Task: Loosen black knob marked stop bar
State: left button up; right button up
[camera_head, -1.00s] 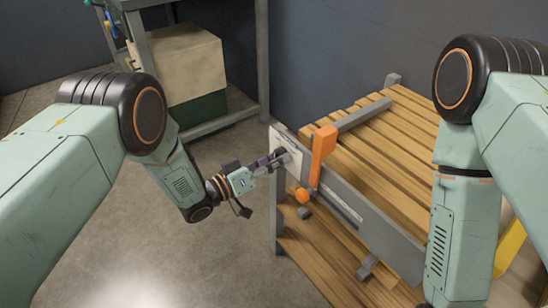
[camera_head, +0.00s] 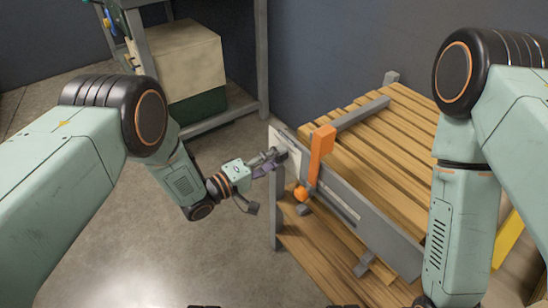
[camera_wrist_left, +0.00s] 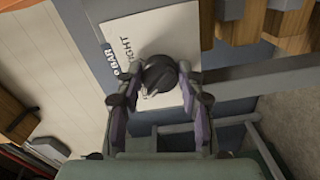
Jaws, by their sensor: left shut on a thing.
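The black knob (camera_wrist_left: 158,74) sits on a white label plate (camera_wrist_left: 170,32) in the left wrist view. Part of the plate's lettering shows, including "BAR" and "IGHT"; the rest is hidden. My left gripper (camera_wrist_left: 158,92) has its two fingers on either side of the knob and is shut on it. In the head view my left gripper (camera_head: 278,156) reaches the plate (camera_head: 287,148) at the left end of the grey rail, and the knob is mostly hidden there. My right gripper is out of view; only my right arm shows.
An orange upright lever (camera_head: 321,152) and an orange ball (camera_head: 300,194) stand just right of the plate. A slatted wood table (camera_head: 385,140) lies behind the grey rail (camera_head: 370,222). A shelf with a beige box (camera_head: 180,60) stands at the back left. Open floor lies left.

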pick_arm(q)
jog(key=shift+s+n, duration=0.1)
jog(key=shift+n, duration=0.5)
jog(key=o, duration=1.2)
jog(key=shift+c, duration=0.2)
jog(key=v, duration=1.2)
